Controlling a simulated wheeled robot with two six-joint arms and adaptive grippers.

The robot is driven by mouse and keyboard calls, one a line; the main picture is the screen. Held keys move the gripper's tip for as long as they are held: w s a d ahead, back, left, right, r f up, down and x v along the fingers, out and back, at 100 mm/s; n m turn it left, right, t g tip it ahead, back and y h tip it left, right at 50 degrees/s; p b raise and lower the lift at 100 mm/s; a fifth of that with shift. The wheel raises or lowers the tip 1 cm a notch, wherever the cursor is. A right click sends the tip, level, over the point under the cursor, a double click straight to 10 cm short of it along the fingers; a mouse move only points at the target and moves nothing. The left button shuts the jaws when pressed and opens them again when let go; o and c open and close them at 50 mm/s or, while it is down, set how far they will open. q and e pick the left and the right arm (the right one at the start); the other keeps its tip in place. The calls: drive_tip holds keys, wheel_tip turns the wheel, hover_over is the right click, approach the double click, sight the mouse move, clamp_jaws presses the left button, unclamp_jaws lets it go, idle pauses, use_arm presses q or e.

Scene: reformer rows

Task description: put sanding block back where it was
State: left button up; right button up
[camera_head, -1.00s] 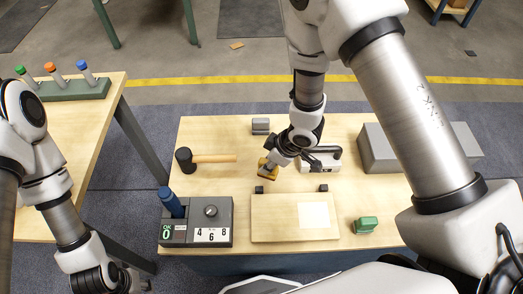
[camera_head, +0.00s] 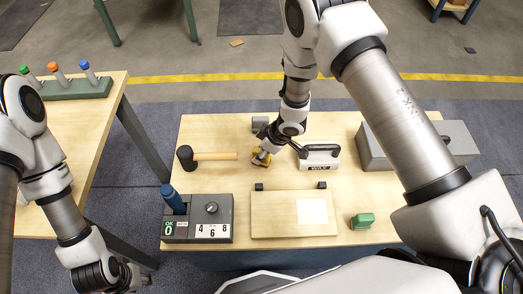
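A small yellow-brown block, which looks like the sanding block (camera_head: 259,161), is at the fingertips of my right gripper (camera_head: 266,149) in the head view. The gripper appears shut on it, just left of the white WAX tool; its fingers partly hide the block. I cannot tell whether the block touches the table. My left gripper (camera_head: 137,280) is low at the left, off the table's front left corner; its fingers are too small and dark to read.
A mallet (camera_head: 212,156) lies left of the block, and a grey block (camera_head: 260,123) stands behind it. The WAX tool (camera_head: 320,158), grey box (camera_head: 455,143), pale board (camera_head: 275,222), green block (camera_head: 362,221) and number box (camera_head: 211,225) also occupy the table (camera_head: 215,125).

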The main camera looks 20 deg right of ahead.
drive_tip(key=shift+r, duration=0.1)
drive_tip(key=shift+r, duration=0.25)
drive_tip(key=p+v, duration=0.1)
drive_tip(key=v, duration=1)
drive_tip(key=shift+r, duration=0.35)
drive_tip(key=shift+s+d, duration=0.1)
drive_tip(key=shift+s, duration=0.05)
